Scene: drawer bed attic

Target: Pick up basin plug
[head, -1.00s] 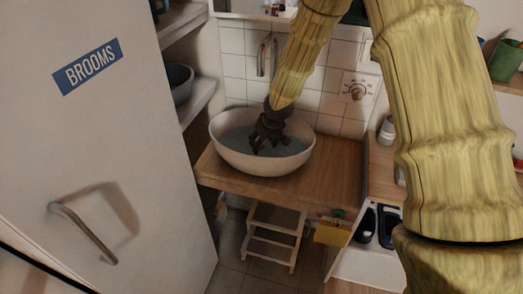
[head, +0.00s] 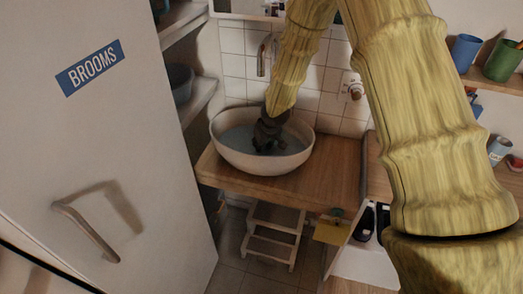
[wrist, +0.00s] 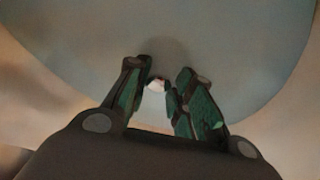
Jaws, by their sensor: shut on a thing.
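A white basin (head: 226,153) with bluish-grey water stands on a wooden counter. My gripper (head: 268,148) reaches down inside the basin, its dark fingers low over the water. In the wrist view my gripper (wrist: 160,90) has its two green-padded fingers on either side of a small pale thing, which looks like the basin plug (wrist: 157,85). The fingers are shut on it. The plug is small and partly hidden between the fingertips, and it is hidden by my gripper in the head view. I cannot tell whether it is clear of the basin floor.
The basin rim surrounds my gripper closely. A white door marked BROOMS (head: 120,150) stands at the left. The wooden counter (head: 335,170) is bare right of the basin. A step stool (head: 272,238) is below.

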